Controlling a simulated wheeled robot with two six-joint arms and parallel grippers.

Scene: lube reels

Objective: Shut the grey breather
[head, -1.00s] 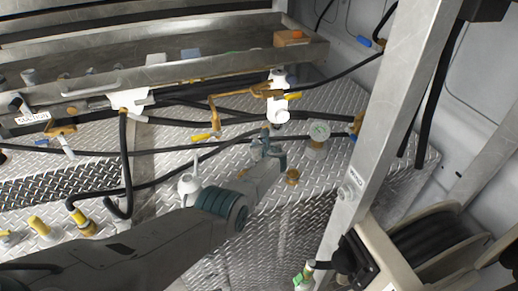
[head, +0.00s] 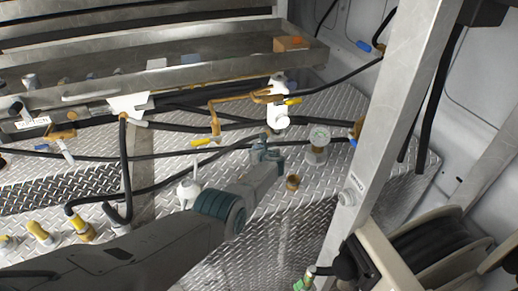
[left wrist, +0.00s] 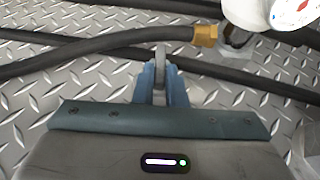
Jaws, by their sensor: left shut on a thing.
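My left gripper (head: 265,147) reaches over the diamond-plate deck, below the white fitting with the yellow lever. In the left wrist view its blue fingers (left wrist: 161,82) are shut on a small grey rounded piece (left wrist: 161,57), which I take for the grey breather's handle. The piece stands upright between the fingertips, in front of a black hose. Its lower part is hidden by the fingers, and I cannot tell from the picture whether the breather is open or shut. In the head view the gripper hides most of it. My right gripper is not in view.
A white bottle-like fitting (head: 188,190) is close to my left arm. Black hoses (head: 170,152) cross the deck. A metal post (head: 385,110) and hose reel (head: 428,243) stand right.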

